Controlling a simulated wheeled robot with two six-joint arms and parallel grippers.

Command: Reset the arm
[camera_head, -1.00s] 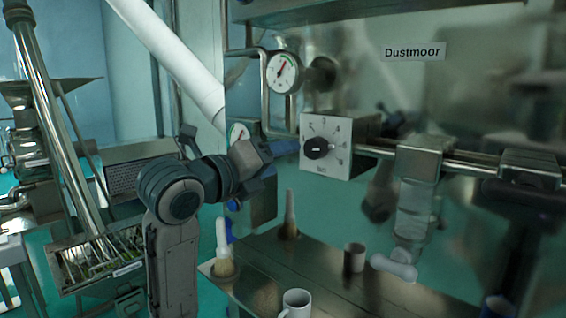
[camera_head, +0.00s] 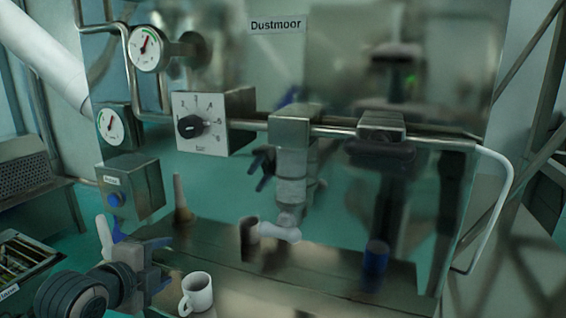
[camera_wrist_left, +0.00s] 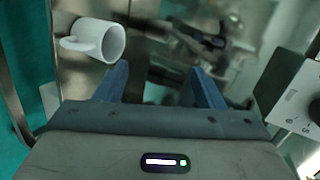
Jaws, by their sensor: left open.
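My left gripper (camera_head: 160,262) is at the lower left of the head view, beside the white mug (camera_head: 196,292) and apart from it. In the left wrist view its two blue fingers (camera_wrist_left: 158,84) are spread, with nothing between them. The white mug also shows in the left wrist view (camera_wrist_left: 97,40), at the upper left beyond the fingers. My right gripper is in neither current view.
A steel panel labelled Dustmoor (camera_head: 276,25) carries a gauge (camera_head: 146,48), a second gauge (camera_head: 110,126) and a dial box (camera_head: 200,124). A small box with a blue button (camera_head: 131,187) hangs below. A shiny steel ledge (camera_head: 330,285) runs along the front.

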